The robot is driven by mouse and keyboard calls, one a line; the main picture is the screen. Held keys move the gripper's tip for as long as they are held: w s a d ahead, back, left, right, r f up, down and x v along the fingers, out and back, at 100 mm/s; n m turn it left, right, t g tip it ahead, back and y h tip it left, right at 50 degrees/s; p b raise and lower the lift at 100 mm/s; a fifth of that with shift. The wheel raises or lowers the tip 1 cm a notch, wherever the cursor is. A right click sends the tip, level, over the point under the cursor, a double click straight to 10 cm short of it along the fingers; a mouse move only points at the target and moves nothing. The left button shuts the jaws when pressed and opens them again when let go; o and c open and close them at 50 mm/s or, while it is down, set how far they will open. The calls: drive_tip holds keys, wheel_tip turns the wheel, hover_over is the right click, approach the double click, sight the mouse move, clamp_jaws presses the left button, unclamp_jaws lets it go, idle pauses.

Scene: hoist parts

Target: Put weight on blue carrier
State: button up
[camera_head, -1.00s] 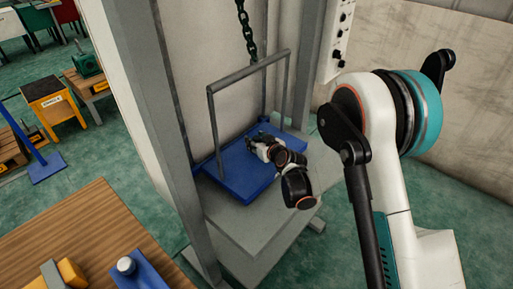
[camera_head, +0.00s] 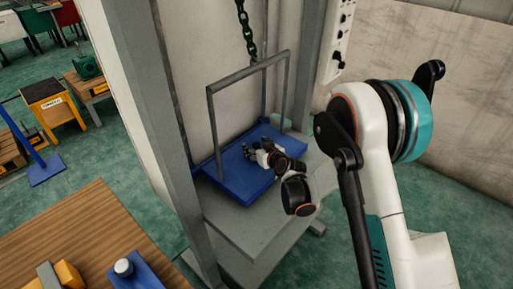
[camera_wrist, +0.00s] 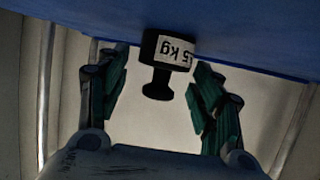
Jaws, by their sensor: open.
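The blue carrier (camera_head: 228,183) is a flat tray with a grey upright frame, under a hanging chain. Its blue surface (camera_wrist: 262,38) fills the top of the wrist view. A black weight (camera_wrist: 155,50) with a white kg label and a narrower knob shows upside down there. Its base meets the blue surface, and it appears to stand on the carrier. My gripper (camera_wrist: 158,74) is open, with one dark green finger on each side of the knob and a visible gap at both. In the head view my gripper (camera_head: 254,154) is low over the carrier; the weight is hard to make out there.
Grey posts (camera_head: 165,120) stand beside the carrier, and its frame (camera_head: 213,125) arches over it. A chain (camera_head: 247,35) hangs above. A wooden table (camera_head: 70,235) with a blue part (camera_head: 135,275) and a yellow part (camera_head: 68,274) is at lower left.

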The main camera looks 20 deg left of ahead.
drive_tip(key=p+v, duration=0.3)
drive_tip(key=v, duration=0.7)
drive_tip(key=shift+r, duration=0.2)
drive_tip(key=shift+s+d+r+b, duration=0.1)
drive_tip(key=shift+s+d+b, duration=0.35)
drive_tip(key=shift+d, duration=0.05)
drive_tip(key=shift+s+d+r, duration=0.15)
drive_tip(key=shift+s+r, duration=0.05)
drive_tip(key=shift+c, duration=0.4)
idle(1.0)
